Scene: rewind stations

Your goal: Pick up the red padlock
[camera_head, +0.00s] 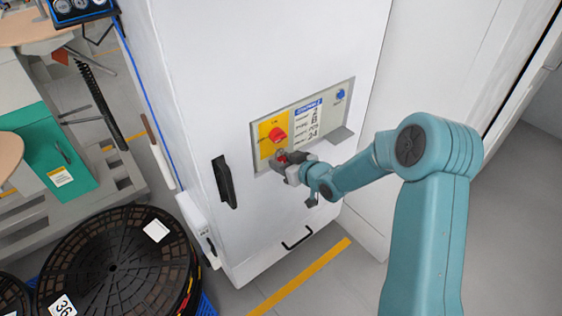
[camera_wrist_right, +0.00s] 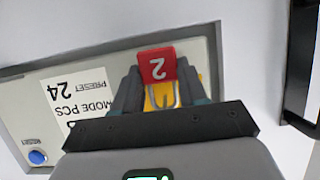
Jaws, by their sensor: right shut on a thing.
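The red padlock (camera_wrist_right: 157,65) shows in the right wrist view, with a white "2" on its body and its metal shackle (camera_wrist_right: 165,96) pointing toward my gripper. My right gripper (camera_head: 288,167) is at the panel on the white cabinet, just below the yellow plate; it also shows in the right wrist view (camera_wrist_right: 158,88), its fingers on both sides of the padlock. It is shut on the padlock. In the head view only a small red bit of the padlock (camera_head: 282,158) shows at the fingertips. I cannot tell whether the shackle is free of the panel. My left gripper is not in view.
The white cabinet (camera_head: 190,60) carries a grey panel with a red rotary switch (camera_head: 277,134), a label (camera_head: 308,118) and a blue button (camera_head: 340,94). A black handle (camera_head: 223,182) sticks out left of my gripper. Black round reels (camera_head: 110,265) stand at lower left.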

